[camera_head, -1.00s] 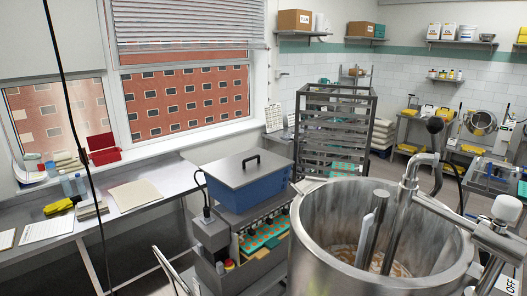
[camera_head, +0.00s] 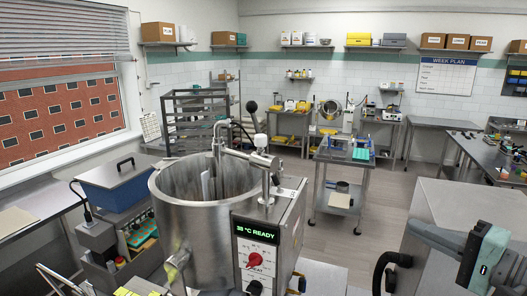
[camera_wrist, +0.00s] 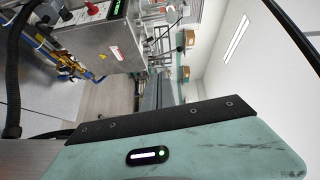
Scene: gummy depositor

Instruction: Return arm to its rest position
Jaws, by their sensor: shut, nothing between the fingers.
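My arm shows at the lower right of the head view as a grey and teal link with a black hose; it is over or in front of a grey worktop, clear of the kettle. My gripper's fingers do not show in the head view. In the wrist view a teal housing with a black edge strip and a small lit indicator fills the bottom, and no fingers can be made out. That view is turned on its side.
A steel kettle (camera_head: 172,203) stands at centre left, its control box (camera_head: 267,245) reading 38 °C READY; the box also shows in the wrist view (camera_wrist: 95,45). A blue-sided depositor hopper (camera_head: 118,190) is left of it. A grey worktop (camera_head: 455,205) lies right; open floor (camera_head: 385,190) lies between.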

